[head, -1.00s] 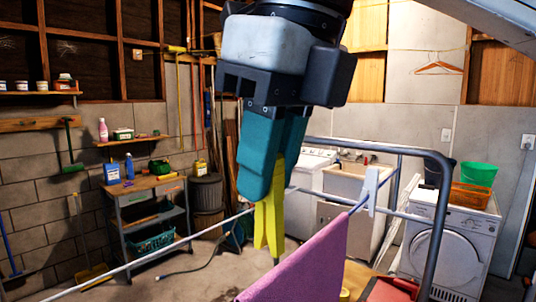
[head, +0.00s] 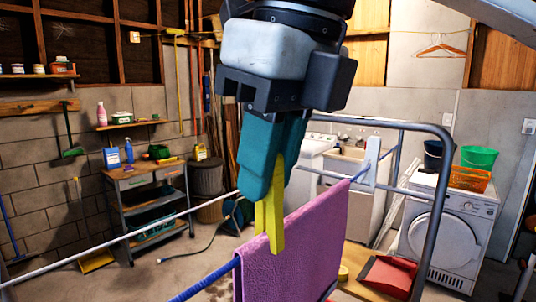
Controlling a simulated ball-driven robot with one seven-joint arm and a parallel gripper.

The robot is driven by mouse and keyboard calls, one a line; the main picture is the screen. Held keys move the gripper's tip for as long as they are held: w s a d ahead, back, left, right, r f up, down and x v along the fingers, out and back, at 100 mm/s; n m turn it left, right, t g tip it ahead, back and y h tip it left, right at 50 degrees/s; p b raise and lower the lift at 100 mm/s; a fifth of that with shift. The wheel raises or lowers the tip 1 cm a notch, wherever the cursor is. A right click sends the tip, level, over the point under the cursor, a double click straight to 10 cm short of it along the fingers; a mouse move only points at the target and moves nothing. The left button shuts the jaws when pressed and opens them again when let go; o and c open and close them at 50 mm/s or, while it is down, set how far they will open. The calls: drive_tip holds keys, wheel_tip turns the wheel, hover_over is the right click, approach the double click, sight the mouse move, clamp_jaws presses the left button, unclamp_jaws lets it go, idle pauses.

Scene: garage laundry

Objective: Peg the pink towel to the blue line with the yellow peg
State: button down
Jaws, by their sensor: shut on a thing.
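The pink towel (head: 312,238) hangs folded over the blue line (head: 205,283), which shows at the towel's lower left and beyond its far right end. My gripper (head: 262,188) points down above the towel's near upper edge, its teal fingers shut on the yellow peg (head: 277,232). The peg points legs down. One leg overlaps the front face of the towel, and the other shows to the left, its lower end seemingly hidden behind the towel's top edge. The peg appears to straddle the edge; whether it grips the cloth I cannot tell.
A white line (head: 150,229) runs at left, and a grey rack frame (head: 438,200) bends at right. A red dustpan (head: 391,275), a washing machine (head: 452,235) and a tool cart (head: 150,205) stand beyond.

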drive_tip(key=shift+f+b, duration=0.5)
drive_tip(key=shift+f, duration=0.55)
drive_tip(key=c, duration=1.5)
unclamp_jaws()
drive_tip(key=shift+f, duration=0.15)
drive_tip(key=o, duration=0.6)
drive_tip(key=shift+c, duration=0.2)
